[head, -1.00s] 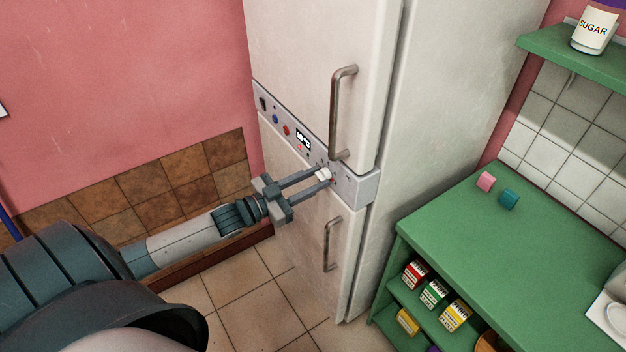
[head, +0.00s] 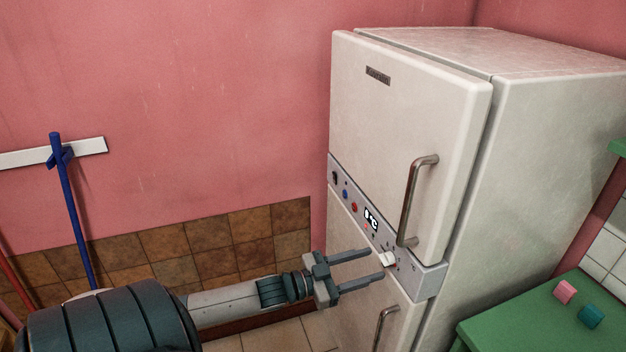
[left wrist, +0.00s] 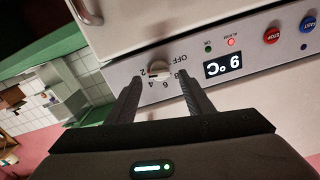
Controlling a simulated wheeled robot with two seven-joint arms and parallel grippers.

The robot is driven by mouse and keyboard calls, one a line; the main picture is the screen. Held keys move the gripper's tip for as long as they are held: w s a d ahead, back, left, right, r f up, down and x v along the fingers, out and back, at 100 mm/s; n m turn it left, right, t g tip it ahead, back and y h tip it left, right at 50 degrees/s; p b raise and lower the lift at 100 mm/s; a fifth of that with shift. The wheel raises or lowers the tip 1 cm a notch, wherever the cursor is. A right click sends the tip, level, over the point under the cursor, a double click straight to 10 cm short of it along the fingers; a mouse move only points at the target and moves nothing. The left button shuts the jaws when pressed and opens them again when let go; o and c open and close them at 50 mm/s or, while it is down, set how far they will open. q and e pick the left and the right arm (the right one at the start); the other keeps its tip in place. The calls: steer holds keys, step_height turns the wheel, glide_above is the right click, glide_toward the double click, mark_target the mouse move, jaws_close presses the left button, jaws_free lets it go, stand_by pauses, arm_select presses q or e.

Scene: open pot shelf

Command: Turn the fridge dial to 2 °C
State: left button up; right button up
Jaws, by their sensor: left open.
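The fridge dial (head: 388,259) is a small white knob on the fridge's grey control strip. It also shows in the left wrist view (left wrist: 159,71), ringed by OFF and numbers including 2, 4 and 6. I cannot tell which mark it points to. The display (left wrist: 223,65) is upside down in the left wrist view and seems to read 6 °C; it is small in the head view (head: 371,218). My left gripper (head: 383,265) is open and empty, its fingertips just short of the dial, one to each side. My right gripper is not in view.
Red (left wrist: 271,35) and blue (left wrist: 307,23) buttons sit along the strip. The upper door handle (head: 418,200) stands out close above the dial. A green counter (head: 530,318) with pink and teal blocks is at the right. A blue pole (head: 72,215) hangs on the left wall.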

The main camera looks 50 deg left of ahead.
arm_select(q)
steer(key=b+v, duration=0.3)
steer(key=v, duration=1.1)
steer(key=shift+s, duration=0.25)
steer(key=shift+a, duration=0.15)
steer(key=s+a+f+n+g+y, duration=0.1)
steer(key=s+a+f+n+y, duration=0.15)
steer(key=f, duration=0.75)
steer(key=s+a+f+n+g+y, duration=0.15)
steer(key=a+f, duration=0.25)
steer(key=f, duration=0.6)
steer(key=s+a+f+n+g+y, duration=0.1)
steer(key=s+a+f+g+y, duration=0.15)
steer(key=f, duration=0.75)
steer(key=s+d+f+g+y, duration=0.1)
steer(key=s+d+f+g, duration=0.1)
steer(key=s+f, duration=0.5)
steer(key=s+d+f+g+y, duration=0.1)
steer(key=s+d+f, duration=0.15)
steer(key=f, duration=0.85)
steer(key=s+d+f+m+g+h+b, duration=0.1)
steer(key=s+d+f+g, duration=0.6)
steer(key=s+d+f, duration=1.1)
steer(key=s+d, duration=0.1)
steer(key=d, duration=0.3)
steer(key=shift+s+g+h, duration=0.3)
steer(key=shift+s+h, duration=0.05)
